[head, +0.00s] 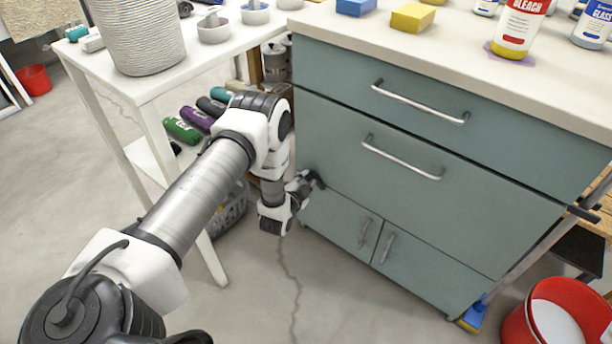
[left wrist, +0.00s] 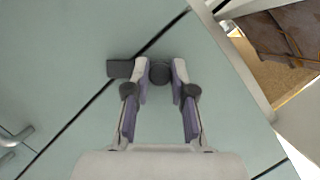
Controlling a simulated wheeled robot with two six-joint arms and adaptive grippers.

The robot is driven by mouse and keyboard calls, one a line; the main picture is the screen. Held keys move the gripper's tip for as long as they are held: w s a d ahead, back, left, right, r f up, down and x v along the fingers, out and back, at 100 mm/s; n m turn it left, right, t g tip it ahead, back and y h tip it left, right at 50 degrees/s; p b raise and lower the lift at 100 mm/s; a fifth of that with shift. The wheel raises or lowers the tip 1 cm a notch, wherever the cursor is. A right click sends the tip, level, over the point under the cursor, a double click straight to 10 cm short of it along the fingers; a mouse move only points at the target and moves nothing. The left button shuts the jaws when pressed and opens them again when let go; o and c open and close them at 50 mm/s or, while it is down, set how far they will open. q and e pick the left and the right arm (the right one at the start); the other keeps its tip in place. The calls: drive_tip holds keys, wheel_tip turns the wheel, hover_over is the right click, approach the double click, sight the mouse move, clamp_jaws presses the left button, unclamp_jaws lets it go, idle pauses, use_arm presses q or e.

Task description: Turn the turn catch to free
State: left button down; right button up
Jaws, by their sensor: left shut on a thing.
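The turn catch shows in the left wrist view as a dark round knob (left wrist: 160,73) and a dark flat tab (left wrist: 120,68) to its left, which lies over the slanted panel seam. The left finger hides whatever lies between knob and tab. My left gripper (left wrist: 160,76) is shut on the knob, one finger on each side. In the head view my left gripper (head: 306,186) is at the left edge of the teal cabinet (head: 425,217), near the seam above the lower doors. It hides most of the catch there. My right gripper is not in view.
The cabinet has bar handles on its drawers (head: 402,158) and lower doors (head: 389,248). A white table (head: 145,97) stands to the left, with a grey basket (head: 231,212) below. A red bucket (head: 515,325) stands at the lower right. The floor before the cabinet is clear.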

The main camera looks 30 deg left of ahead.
use_arm(q)
drive_tip(key=shift+r+n+g+h+p, duration=0.15)
drive_tip(key=shift+n+g+h+p, duration=0.15)
drive_tip(key=shift+n+h+p, duration=0.5)
drive_tip(key=shift+a+n+h, duration=0.15)
drive_tip(key=shift+n+h, duration=0.35)
drive_tip(key=shift+n, duration=0.6)
drive_tip(key=shift+n+h+b, duration=0.35)
drive_tip(key=shift+n+h, duration=0.35)
drive_tip(key=shift+n, duration=0.2)
drive_tip(key=shift+a+f+n+h+b, duration=0.1)
drive_tip(key=shift+f+n+h+b, duration=0.1)
drive_tip(key=shift+n+h+b, duration=0.8)
drive_tip(key=n+h+b, duration=0.1)
drive_tip(key=n+b, duration=0.1)
drive_tip(key=n, duration=0.1)
drive_tip(key=shift+a+f+n+h, duration=0.1)
drive_tip(key=shift+n+h, duration=0.2)
drive_tip(key=shift+h, duration=0.1)
drive_tip(key=n+h+b, duration=0.1)
drive_tip(key=n+b, duration=0.1)
drive_tip(key=b, duration=0.1)
drive_tip(key=shift+f+n+h, duration=0.1)
drive_tip(key=shift+n+h, duration=0.2)
drive_tip(key=n+t+h+b, duration=0.1)
drive_tip(key=n+b, duration=0.2)
drive_tip(key=shift+t, duration=0.3)
drive_tip(key=shift+n+t+h+b, duration=0.35)
drive_tip(key=shift+n+b, duration=0.55)
drive_tip(key=shift+n, duration=0.3)
